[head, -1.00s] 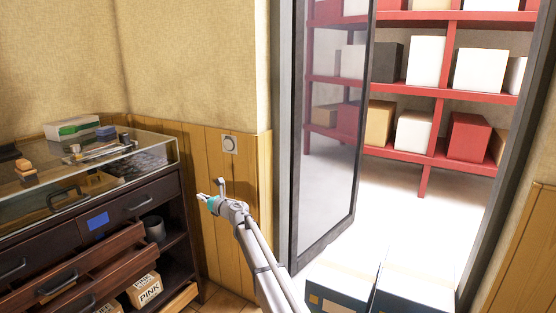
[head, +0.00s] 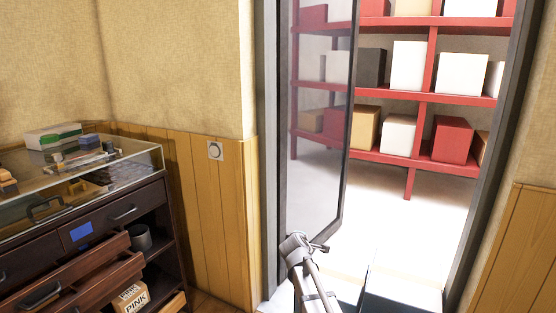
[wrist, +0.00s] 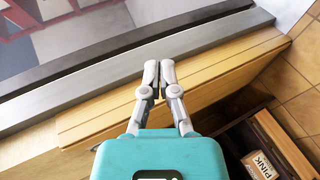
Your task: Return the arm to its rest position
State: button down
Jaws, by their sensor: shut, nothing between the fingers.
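My arm (head: 307,274) rises from the bottom edge of the head view, in front of the open doorway. Its far end is foreshortened there, and the fingers cannot be made out clearly. In the wrist view my gripper (wrist: 158,76) shows its two grey fingers with the tips together and nothing between them. The teal gripper body fills the bottom of that view. The fingers appear over the wood panelling (wrist: 200,82) and the grey door frame (wrist: 110,75).
A glass-topped cabinet (head: 118,215) with pulled-out drawers stands at left. A round wall button (head: 215,151) is on the panelling. A glass door (head: 322,150) stands open before red shelves (head: 420,98) of boxes.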

jog(key=s+d+f+m+g, duration=0.4)
jog(key=s+m, duration=0.1)
jog(key=s, duration=0.4)
jog(key=s+d+f+m+g, duration=0.3)
jog(key=s+d+f+m, duration=0.15)
jog(key=s, duration=0.35)
jog(key=s+f+m+g+y, duration=0.25)
jog(key=s+m+g, duration=0.3)
jog(key=s, duration=0.95)
notch_tip(320, 180, up, 35)
jog(key=p, duration=3.4)
jog(key=shift+s+d+f, duration=0.15)
jog(key=shift+d, duration=0.1)
